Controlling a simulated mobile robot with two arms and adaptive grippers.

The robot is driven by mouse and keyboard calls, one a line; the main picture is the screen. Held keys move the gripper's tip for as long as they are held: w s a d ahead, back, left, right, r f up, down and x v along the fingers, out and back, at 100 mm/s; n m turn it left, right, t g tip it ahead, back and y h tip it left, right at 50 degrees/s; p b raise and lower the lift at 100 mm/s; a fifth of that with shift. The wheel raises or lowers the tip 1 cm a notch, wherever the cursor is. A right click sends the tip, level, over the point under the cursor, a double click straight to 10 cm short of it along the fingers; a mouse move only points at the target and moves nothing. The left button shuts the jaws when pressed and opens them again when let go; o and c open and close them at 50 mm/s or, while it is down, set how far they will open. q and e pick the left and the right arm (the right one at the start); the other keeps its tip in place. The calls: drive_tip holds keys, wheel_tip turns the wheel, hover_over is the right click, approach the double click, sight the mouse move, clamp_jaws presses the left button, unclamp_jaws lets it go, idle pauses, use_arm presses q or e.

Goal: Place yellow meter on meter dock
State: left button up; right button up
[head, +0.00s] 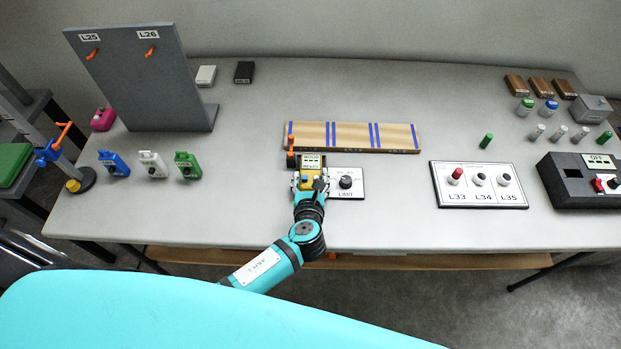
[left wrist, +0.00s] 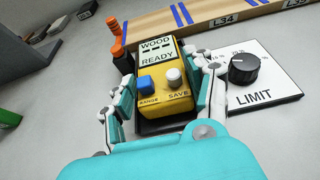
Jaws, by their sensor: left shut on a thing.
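The yellow meter (head: 310,177) is at the middle front of the table, below the wooden board. In the left wrist view the meter (left wrist: 168,96) shows a screen reading "WOOD READY", a blue RANGE button and a grey SAVE knob. My left gripper (head: 309,183) is shut on it, one finger on each side. A dark base (left wrist: 148,128), seemingly the meter dock, shows under and around the meter. I cannot tell whether the meter touches it. An orange-tipped probe (left wrist: 117,48) stands at the meter's left. My right gripper is not in view.
The LIMIT dial plate (head: 347,183) lies just right of the meter. The wooden board (head: 352,137) with blue stripes lies behind. Blue, white and green meters (head: 187,165) stand left; the L33–L35 panel (head: 479,185) and a black device (head: 568,203) lie right.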

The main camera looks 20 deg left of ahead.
use_arm(q)
drive_tip(key=shift+f, duration=0.1)
drive_tip(key=o, duration=1.5)
drive_tip(key=v, duration=1.2)
drive_tip(key=shift+s, duration=0.15)
